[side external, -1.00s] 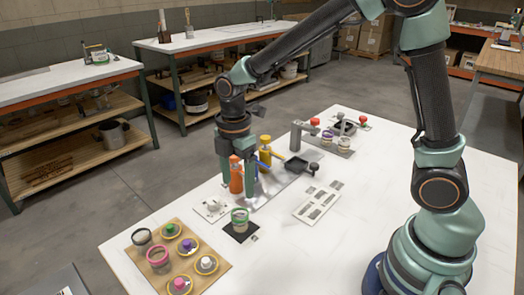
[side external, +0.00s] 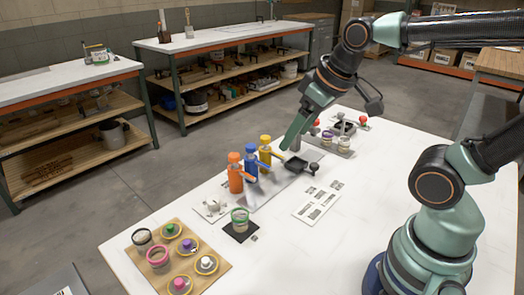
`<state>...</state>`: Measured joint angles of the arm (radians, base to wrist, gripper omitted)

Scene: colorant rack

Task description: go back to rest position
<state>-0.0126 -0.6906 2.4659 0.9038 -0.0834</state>
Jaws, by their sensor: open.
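My gripper (side external: 291,138) is open and empty. It is raised and tilted over the far part of the white table (side external: 380,165), with a green finger pointing down-left near the black tray. One finger largely hides the other. An orange bottle (side external: 235,178), a blue bottle (side external: 251,166) and a yellow bottle (side external: 265,152) stand upright in a row on a grey plate, left of my gripper. A small black tray (side external: 297,166) with a handle lies to their right.
A wooden board (side external: 211,245) with several lidded pots is at the near left. A green-rimmed cup (side external: 239,218) stands on a black square. More cups and red-topped items (side external: 365,120) are at the far side. The table's right half is mostly clear.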

